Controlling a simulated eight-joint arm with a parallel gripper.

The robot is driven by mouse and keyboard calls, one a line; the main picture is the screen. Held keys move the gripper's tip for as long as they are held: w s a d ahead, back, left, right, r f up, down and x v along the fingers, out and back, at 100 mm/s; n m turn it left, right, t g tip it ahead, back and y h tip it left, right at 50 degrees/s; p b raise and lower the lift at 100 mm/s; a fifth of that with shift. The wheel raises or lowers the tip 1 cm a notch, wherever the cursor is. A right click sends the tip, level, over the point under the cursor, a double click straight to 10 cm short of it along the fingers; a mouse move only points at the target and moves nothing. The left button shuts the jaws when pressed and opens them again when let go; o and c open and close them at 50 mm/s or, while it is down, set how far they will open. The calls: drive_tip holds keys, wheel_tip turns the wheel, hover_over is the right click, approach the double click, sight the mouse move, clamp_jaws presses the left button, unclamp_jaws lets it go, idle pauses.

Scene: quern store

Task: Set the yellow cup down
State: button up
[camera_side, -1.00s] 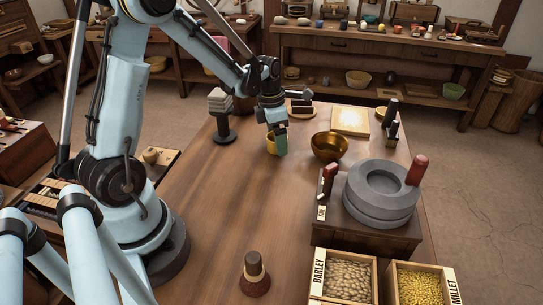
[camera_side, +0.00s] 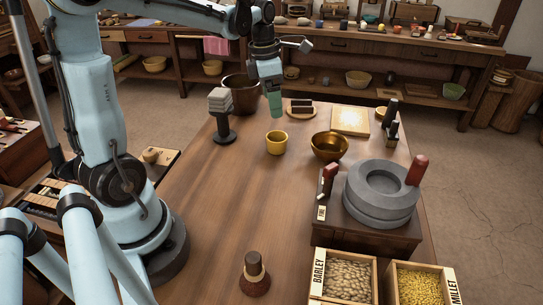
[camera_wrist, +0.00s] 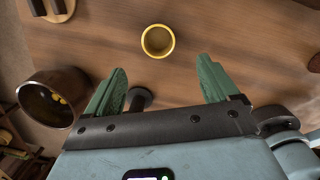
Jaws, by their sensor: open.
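The yellow cup (camera_side: 276,143) stands upright on the wooden table (camera_side: 215,210), left of a brass bowl. In the wrist view the cup (camera_wrist: 158,41) shows from above, its round rim facing up, beyond the fingertips. My gripper (camera_side: 274,108) is above the table and the cup, apart from it. In the wrist view my gripper (camera_wrist: 160,80) has its two green fingers spread wide with nothing between them.
The brass bowl (camera_side: 330,146) stands right of the cup. A dark stand with grey blocks (camera_side: 222,115) and a brown pot (camera_side: 242,93) are to the left. A stone quern (camera_side: 381,192) and grain boxes (camera_side: 345,275) fill the right front. The table's middle front is largely clear.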

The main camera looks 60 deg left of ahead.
drive_tip(key=s+d+m+t, duration=0.2)
drive_tip(key=s+d+m, duration=0.2)
drive_tip(key=m, duration=1.1)
drive_tip(key=s+d+m+t, duration=0.3)
drive_tip(key=d+m, duration=0.6)
drive_tip(key=m, duration=0.7)
drive_tip(key=shift+s+d+t, duration=0.3)
drive_tip(key=shift+s+d, duration=0.1)
drive_tip(key=shift+s, duration=0.15)
drive_tip(key=shift+r, duration=0.1)
